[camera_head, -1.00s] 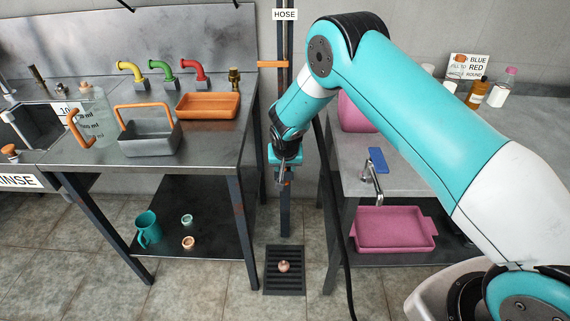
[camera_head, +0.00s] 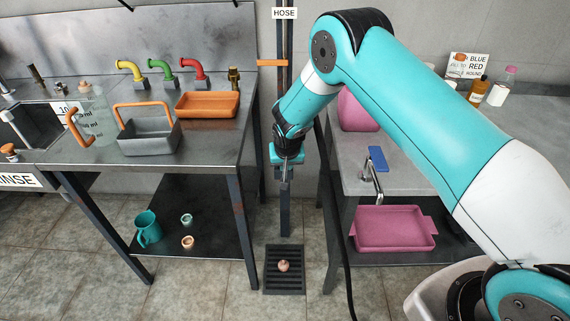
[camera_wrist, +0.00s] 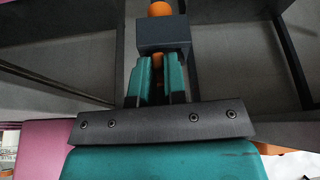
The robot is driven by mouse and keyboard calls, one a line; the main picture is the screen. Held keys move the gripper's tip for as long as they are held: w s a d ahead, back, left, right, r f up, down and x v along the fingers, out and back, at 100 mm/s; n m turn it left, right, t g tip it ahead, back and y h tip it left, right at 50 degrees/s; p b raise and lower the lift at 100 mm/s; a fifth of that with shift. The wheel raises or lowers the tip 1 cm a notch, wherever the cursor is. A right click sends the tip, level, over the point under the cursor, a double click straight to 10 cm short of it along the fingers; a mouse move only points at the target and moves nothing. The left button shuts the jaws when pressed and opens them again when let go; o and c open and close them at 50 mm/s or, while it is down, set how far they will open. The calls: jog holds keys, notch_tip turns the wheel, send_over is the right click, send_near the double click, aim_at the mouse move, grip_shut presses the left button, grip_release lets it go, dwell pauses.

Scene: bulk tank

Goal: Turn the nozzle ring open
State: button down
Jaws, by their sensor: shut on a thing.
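My gripper (camera_head: 285,172) is low at the hose post, between the two counters. In the wrist view its two teal fingers (camera_wrist: 158,78) are close together, shut on a small orange part (camera_wrist: 158,62) that looks like the nozzle ring. A dark grey block (camera_wrist: 163,35) sits just beyond the fingertips and hides some of it. A round orange end (camera_wrist: 160,9) shows past that block. In the head view my wrist covers most of the nozzle, so how far the ring is turned cannot be told.
The HOSE sign (camera_head: 284,13) and an orange bracket (camera_head: 272,63) are on the post above. A floor drain (camera_head: 284,285) with a small round object (camera_head: 283,266) lies below. A steel bench (camera_head: 229,140) stands left; a grey counter (camera_head: 405,150) with a tap stands right.

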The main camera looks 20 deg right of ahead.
jog(key=shift+w+d+n+g+y+b, duration=0.3)
jog(key=shift+d+n+y+b, duration=0.6)
jog(key=shift+n, duration=1.15)
jog(key=shift+w+d+n+g+y+b, duration=0.3)
jog(key=shift+d+n+y+b, duration=0.3)
jog(key=shift+n+b, duration=1.05)
jog(key=shift+w+d+n+g+y+b, duration=0.3)
jog(key=shift+d+n+y+b, duration=0.4)
jog(key=shift+n, duration=1.8)
jog(key=shift+d, duration=0.15)
jog(key=c, duration=1.2)
grip_release()
jog(key=shift+o, duration=0.2)
jog(key=shift+r, duration=0.15)
jog(key=v, duration=1.7)
jog(key=shift+b, duration=0.3)
